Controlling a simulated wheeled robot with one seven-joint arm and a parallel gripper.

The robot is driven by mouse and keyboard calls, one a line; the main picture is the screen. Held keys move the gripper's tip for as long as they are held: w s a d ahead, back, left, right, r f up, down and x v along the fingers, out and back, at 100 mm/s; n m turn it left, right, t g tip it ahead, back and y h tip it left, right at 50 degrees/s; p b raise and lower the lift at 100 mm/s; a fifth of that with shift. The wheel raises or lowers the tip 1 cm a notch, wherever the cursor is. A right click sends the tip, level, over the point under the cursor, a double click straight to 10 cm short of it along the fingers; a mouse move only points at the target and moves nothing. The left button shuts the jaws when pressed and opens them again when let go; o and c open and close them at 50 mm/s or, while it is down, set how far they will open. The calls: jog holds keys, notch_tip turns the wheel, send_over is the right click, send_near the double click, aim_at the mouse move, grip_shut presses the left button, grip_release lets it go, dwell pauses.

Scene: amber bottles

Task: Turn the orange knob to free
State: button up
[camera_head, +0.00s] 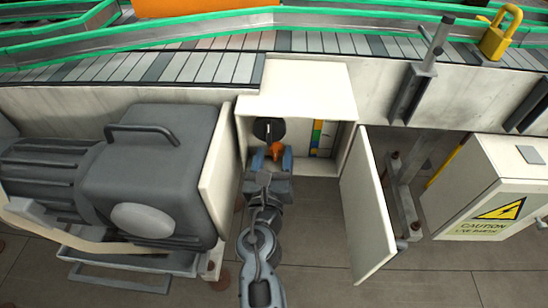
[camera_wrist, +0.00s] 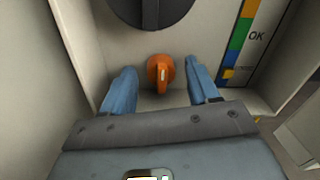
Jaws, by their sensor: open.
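The orange knob (camera_head: 276,151) is on the back panel inside an open white box (camera_head: 300,92). In the wrist view the orange knob (camera_wrist: 160,74) shows a pale mark on its grip, which stands close to vertical. My gripper (camera_wrist: 163,88) is open, with one blue finger to the left and one to the right of the knob and a gap on each side. In the head view my gripper (camera_head: 276,160) reaches into the box and partly covers the lower part of the knob.
A larger dark dial (camera_wrist: 150,10) sits just above the knob. A coloured strip label (camera_wrist: 240,40) marked OK is to the right. The box's door (camera_head: 366,215) hangs open on the right. A grey motor (camera_head: 150,170) stands close on the left.

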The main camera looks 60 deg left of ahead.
jog(key=c, duration=1)
jog(key=shift+c, duration=0.2)
jog(key=shift+w+m, duration=0.1)
jog(key=shift+m, duration=0.2)
jog(key=m, duration=0.3)
jog(key=shift+w, duration=0.1)
jog(key=m+b, duration=0.1)
jog(key=m, duration=0.4)
jog(key=shift+d+m+b, duration=0.1)
jog(key=shift+m+b, duration=0.2)
jog(key=shift+m, duration=0.1)
jog(key=m+b, duration=0.1)
jog(key=m, duration=0.3)
jog(key=shift+g, duration=0.4)
jog(key=shift+w+m+b, duration=0.1)
jog(key=shift+m+b, duration=0.55)
jog(key=shift+m, duration=1.25)
